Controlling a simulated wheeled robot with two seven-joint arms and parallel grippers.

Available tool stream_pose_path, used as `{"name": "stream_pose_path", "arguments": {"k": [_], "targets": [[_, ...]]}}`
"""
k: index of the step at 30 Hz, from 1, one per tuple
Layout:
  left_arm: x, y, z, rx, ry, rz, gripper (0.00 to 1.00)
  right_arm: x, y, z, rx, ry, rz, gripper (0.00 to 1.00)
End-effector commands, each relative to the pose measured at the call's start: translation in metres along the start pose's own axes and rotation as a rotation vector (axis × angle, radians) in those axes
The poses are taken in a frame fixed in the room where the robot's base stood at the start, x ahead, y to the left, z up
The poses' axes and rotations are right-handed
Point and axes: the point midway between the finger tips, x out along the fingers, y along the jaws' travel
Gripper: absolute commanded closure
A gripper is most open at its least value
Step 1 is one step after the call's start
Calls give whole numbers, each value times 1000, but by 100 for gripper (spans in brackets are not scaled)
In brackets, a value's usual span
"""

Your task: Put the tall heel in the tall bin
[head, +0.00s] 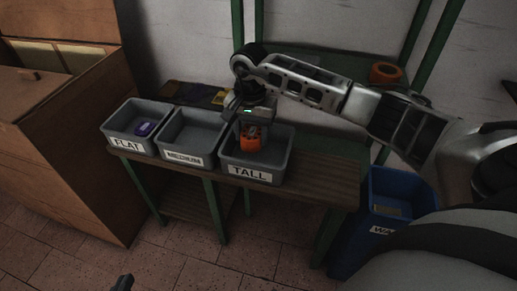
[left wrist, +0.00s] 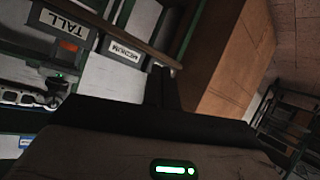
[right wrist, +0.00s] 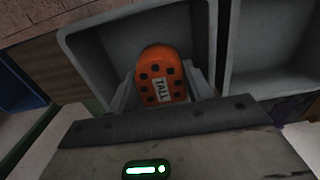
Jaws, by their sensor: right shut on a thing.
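The tall heel is an orange block with dark holes and a TALL label. It shows in the right wrist view (right wrist: 152,68) and in the head view (head: 250,144). My right gripper (head: 250,130) is shut on it, with a finger on each side, and points down. The heel is over or inside the mouth of the grey tall bin (head: 252,174); I cannot tell whether it touches the floor of the bin. The bin also shows in the right wrist view (right wrist: 95,45). My left gripper (head: 122,283) is at the bottom edge, away from the bench, its fingers together and empty.
The grey medium bin (head: 184,158) and flat bin (head: 124,143) stand left of the tall bin on the wooden bench (head: 315,190). A purple piece (head: 145,128) lies in the flat bin. A blue waste bin (head: 360,235) stands right. An orange ring-like thing (head: 385,73) sits behind.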

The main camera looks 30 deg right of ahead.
Motion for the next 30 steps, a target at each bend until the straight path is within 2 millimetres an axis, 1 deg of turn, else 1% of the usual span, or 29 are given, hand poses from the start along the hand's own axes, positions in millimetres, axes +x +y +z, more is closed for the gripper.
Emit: {"name": "stream_pose_path", "arguments": {"k": [1, 8, 10, 12, 15, 20, 26, 27, 28, 29, 30], "targets": [[0, 0, 0, 1, 5, 2, 100, 6, 5, -2, 2, 0, 0, 75], [0, 1, -1, 1, 18, 3, 100, 18, 14, -5, 1, 0, -1, 75], [1, 0, -1, 1, 24, 4, 100, 26, 20, -6, 2, -1, 2, 75], [2, 0, 0, 1, 38, 6, 100, 39, 18, -5, 0, -3, 0, 75], [0, 4, -7, 3, 67, 15, 100, 52, 17, -6, 1, -1, -2, 75], [-4, 7, -15, 6, 90, 24, 100, 52, 17, -6, 0, 1, -2, 75], [-2, 7, -11, 6, 87, 25, 100, 55, 17, -6, 0, 1, -2, 75], [-3, 8, -12, 6, 88, 26, 100, 54, 17, -6, 0, 1, -1, 41], [-3, 8, -12, 7, 87, 26, 100, 54, 17, -6, 0, 1, -1, 33], [-3, 8, -12, 7, 86, 26, 100, 54, 17, -6, 0, 1, -1, 28], [-3, 8, -11, 7, 86, 26, 100, 54, 17, -6, 0, 1, -1, 28]]}}
